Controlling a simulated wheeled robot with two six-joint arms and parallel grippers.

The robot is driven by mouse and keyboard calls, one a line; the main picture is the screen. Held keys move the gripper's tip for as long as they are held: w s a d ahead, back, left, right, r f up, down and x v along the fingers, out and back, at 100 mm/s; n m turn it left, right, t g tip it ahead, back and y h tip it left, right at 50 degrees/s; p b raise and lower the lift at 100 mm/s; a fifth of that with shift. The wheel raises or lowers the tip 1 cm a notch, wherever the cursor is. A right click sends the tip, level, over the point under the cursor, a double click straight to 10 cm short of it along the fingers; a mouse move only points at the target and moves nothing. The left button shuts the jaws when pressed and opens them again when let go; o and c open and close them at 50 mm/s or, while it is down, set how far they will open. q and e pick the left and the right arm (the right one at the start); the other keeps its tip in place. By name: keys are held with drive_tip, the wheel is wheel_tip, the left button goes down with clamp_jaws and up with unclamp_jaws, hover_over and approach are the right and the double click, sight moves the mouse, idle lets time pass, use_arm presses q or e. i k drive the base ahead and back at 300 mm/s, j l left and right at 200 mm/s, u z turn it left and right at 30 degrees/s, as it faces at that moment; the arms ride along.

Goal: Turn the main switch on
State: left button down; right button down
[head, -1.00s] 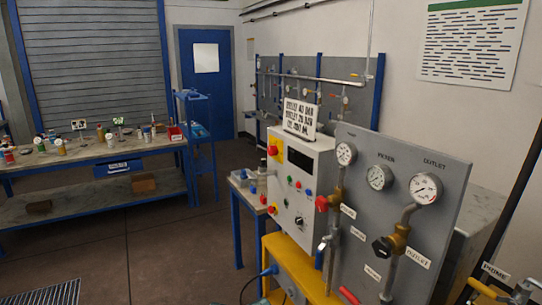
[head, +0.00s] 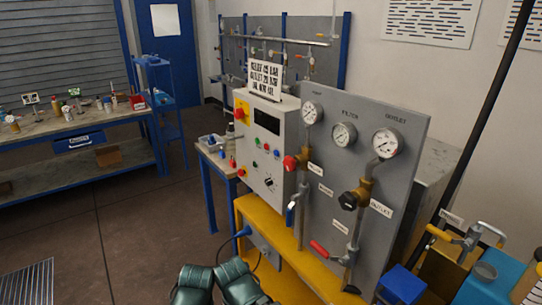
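A white control box (head: 283,130) stands on a yellow bench (head: 262,225), with a dark display on its front. A red knob on a yellow plate (head: 241,111), which looks like the main switch, is at the box's upper left. Its exact turn position is too small to tell. Lower down are a red button (head: 242,173), small coloured buttons and a black selector knob (head: 269,183). Two dark green parts of my own arms show at the bottom edge. No gripper fingers are in view, and nothing of mine touches the box.
A grey panel (head: 385,120) with gauges, pipes and valves stands right of the box. A blue plug (head: 242,232) with a cable hangs below. A blue bin (head: 402,284) is at lower right. The floor (head: 140,235) in front and left is clear.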

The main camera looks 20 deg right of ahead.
sight(239, 113)
drive_tip(key=i+j, duration=0.15)
drive_tip(key=i, duration=0.5)
drive_tip(key=i+j, duration=0.15)
drive_tip(key=i, duration=0.55)
